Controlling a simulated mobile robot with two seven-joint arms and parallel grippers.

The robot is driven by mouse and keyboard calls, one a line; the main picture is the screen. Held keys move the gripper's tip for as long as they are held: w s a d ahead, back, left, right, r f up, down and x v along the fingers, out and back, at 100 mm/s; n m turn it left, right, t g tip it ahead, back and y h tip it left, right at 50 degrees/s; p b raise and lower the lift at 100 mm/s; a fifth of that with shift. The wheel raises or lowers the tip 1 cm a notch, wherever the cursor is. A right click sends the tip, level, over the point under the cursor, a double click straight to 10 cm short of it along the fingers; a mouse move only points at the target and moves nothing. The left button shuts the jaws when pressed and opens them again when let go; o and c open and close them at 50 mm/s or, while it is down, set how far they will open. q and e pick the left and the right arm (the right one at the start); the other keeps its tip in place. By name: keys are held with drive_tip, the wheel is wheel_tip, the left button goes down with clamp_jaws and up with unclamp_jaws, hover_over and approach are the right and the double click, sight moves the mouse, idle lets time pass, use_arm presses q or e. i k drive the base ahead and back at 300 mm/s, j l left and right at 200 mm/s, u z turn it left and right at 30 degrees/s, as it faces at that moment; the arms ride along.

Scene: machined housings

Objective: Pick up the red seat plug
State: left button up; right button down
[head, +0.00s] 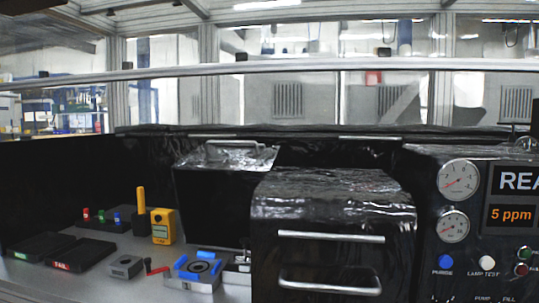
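A small red piece (86,214), which looks like the red seat plug, stands at the left end of a row on a low black holder (97,226). A green piece (101,216) and a blue piece (118,219) stand to its right in the same holder. The red piece is small in the picture, so its exact shape is hard to tell. Neither of my grippers shows in the head view.
A yellow device with an upright post (164,227) stands right of the holder. Dark trays (80,254), a grey housing block (126,266), a red-handled tool (155,268) and a blue-cornered fixture (194,272) lie in front. A black cabinet (335,243) blocks the right.

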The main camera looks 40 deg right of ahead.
sight(86, 211)
drive_tip(key=z, duration=1.05)
drive_tip(key=i+j+u, duration=0.55)
drive_tip(key=i+u, duration=0.2)
drive_tip(key=k, duration=0.45)
drive_tip(key=i+j+z, duration=0.1)
drive_tip(key=j, duration=0.25)
drive_tip(key=i+j, duration=0.3)
drive_tip(key=i+j+z, duration=0.15)
drive_tip(key=j, duration=0.25)
drive_tip(key=i+j+z, duration=0.1)
drive_tip(key=j, duration=0.3)
drive_tip(key=i+j+z, duration=0.1)
drive_tip(key=i+j, duration=0.15)
drive_tip(key=j, duration=0.15)
drive_tip(key=i+j, duration=0.15)
drive_tip(key=j, duration=0.25)
drive_tip(key=z, duration=0.05)
